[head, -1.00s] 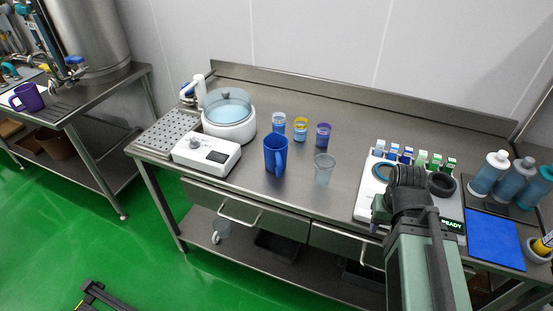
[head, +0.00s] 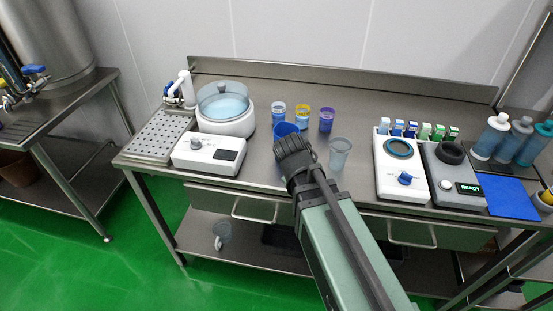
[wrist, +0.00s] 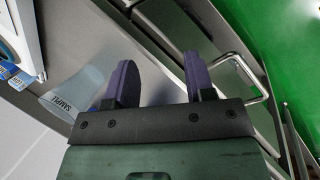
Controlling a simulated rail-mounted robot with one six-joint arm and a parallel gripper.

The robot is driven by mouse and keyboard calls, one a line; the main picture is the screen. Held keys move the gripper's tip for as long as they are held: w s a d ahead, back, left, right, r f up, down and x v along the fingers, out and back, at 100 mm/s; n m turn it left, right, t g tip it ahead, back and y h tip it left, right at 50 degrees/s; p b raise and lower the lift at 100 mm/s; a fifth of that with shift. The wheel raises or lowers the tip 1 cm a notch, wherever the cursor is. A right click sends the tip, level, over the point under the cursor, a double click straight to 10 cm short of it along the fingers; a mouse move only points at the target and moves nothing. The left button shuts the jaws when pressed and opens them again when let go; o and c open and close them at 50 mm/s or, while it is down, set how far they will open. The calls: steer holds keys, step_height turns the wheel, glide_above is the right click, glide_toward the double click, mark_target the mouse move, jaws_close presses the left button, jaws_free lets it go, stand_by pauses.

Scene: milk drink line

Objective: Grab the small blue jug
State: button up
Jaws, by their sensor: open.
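The small blue jug (head: 283,129) stands on the steel bench, left of centre in the head view. Only its upper rim and part of its side show; my arm hides the rest. My gripper (wrist: 158,70) is open in the wrist view, its two purple fingers apart with nothing between them. Behind the fingers are the bench front and a drawer. In the head view my dark wrist covers the area just in front of the jug, and the fingers cannot be made out there.
A clear sample cup (head: 340,153) stands right of the jug; it also shows beside the fingers in the wrist view (wrist: 70,95). A white control box (head: 208,154) is left, a white device (head: 400,185) right.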

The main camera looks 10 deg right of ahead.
mark_target(278, 185)
steer(key=w+f+n+h+b, duration=0.1)
steer(key=w+n+h+b, duration=0.1)
steer(key=n+b, duration=0.1)
steer(key=w+a+f+n+t+h+b, duration=0.1)
steer(key=w+n+h+b, duration=0.1)
steer(key=n, duration=0.1)
steer(key=w+a+f+n+t+h+b, duration=0.1)
steer(key=w+n+h+b, duration=0.1)
steer(key=n+h+b, duration=0.1)
steer(key=shift+w+a+f+b, duration=0.1)
steer(key=shift+a+f+b, duration=0.1)
steer(key=shift+a+b, duration=0.1)
steer(key=w+a+n+t+h+b, duration=0.1)
steer(key=a+n+t+h+b, duration=0.1)
steer(key=a+n+b, duration=0.1)
steer(key=w+a+r+n+h+b, duration=0.1)
steer(key=n+h+b, duration=0.1)
steer(key=shift+w+a+t, duration=0.3)
steer(key=shift+a+t, duration=0.05)
steer(key=shift+t, duration=0.05)
steer(key=a+r+n+h, duration=0.1)
steer(key=a+r+n+t+b, duration=0.1)
steer(key=shift+w+a+h, duration=0.3)
steer(key=shift+h, duration=0.1)
steer(key=shift+r, duration=0.35)
steer(key=x, duration=1.1)
steer(key=shift+f, duration=0.15)
steer(key=shift+a, duration=0.1)
jaws_close()
